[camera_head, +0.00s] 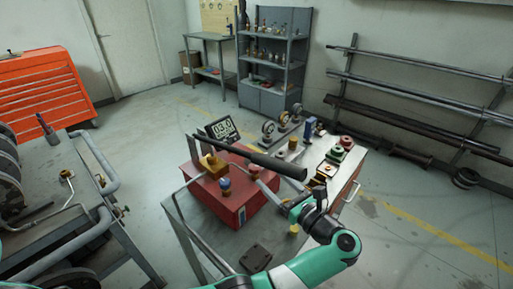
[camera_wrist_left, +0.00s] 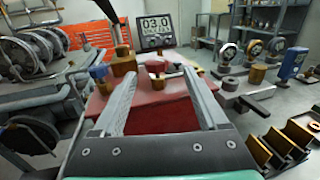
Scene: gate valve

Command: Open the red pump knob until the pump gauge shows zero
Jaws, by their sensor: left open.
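The red pump (camera_head: 228,205) sits on the grey cart, and its top shows in the left wrist view (camera_wrist_left: 150,112). The dark gauge display (camera_head: 221,129) reads 03.0, and the same reading shows in the left wrist view (camera_wrist_left: 156,30). A small red knob (camera_wrist_left: 155,66) appears ahead of and between my left fingertips; in the head view it is by the fingertips (camera_head: 254,169). My left gripper (camera_head: 265,184) is open, its fingers spread (camera_wrist_left: 162,88), with nothing seen between them. Contact with the knob cannot be told. My right gripper is out of view.
A long black pump handle (camera_head: 250,156) crosses above the pump. A blue-topped knob (camera_head: 225,183) and a brass block (camera_head: 213,165) are close by. Gauges (camera_head: 268,130) and fittings crowd the cart's right side. A cart with tubular rails (camera_head: 95,160) stands left.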

